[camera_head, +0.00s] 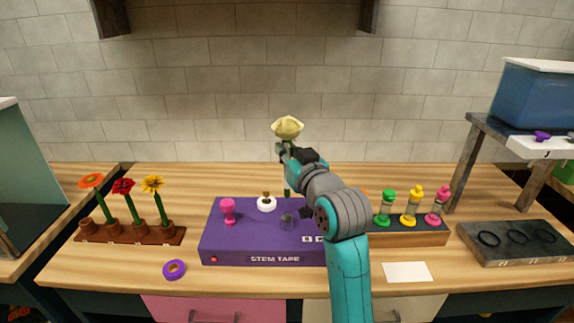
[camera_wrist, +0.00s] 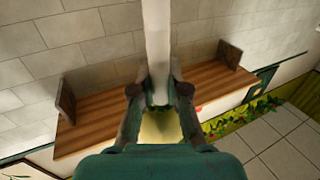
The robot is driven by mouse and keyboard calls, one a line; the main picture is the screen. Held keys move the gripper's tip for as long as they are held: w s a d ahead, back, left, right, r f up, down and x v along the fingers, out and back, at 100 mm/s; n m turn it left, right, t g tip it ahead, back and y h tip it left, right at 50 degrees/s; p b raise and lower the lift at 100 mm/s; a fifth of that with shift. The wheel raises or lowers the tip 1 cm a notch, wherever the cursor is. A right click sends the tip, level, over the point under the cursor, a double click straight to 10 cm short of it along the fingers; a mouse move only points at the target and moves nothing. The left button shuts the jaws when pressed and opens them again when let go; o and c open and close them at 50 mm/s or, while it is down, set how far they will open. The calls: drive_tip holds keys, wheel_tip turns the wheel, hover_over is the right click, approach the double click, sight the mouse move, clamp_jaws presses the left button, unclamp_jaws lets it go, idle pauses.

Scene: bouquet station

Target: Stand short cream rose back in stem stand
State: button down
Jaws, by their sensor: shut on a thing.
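The cream rose (camera_head: 288,127) is held upright, head up, above the back of the purple box. My gripper (camera_head: 285,152) is shut on its stem just below the head. In the wrist view my gripper (camera_wrist: 158,92) closes around a pale strip, with a pale yellow patch (camera_wrist: 160,127) below that looks like the rose head. The brown stem stand (camera_head: 128,238) is at the left of the counter, apart from the gripper. It holds an orange, a red and a yellow flower, and its leftmost cup (camera_head: 87,227) looks empty.
The purple stem tape box (camera_head: 262,258) stands mid-counter, with a pink piece (camera_head: 228,210) and a white ring (camera_head: 267,203) on top. A purple tape roll (camera_head: 174,270) lies in front. Several colored bottles stand in a wooden rack (camera_head: 408,238) on the right. Counter behind the stand is clear.

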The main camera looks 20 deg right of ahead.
sight(292, 127)
drive_tip(key=shift+r, duration=3.4)
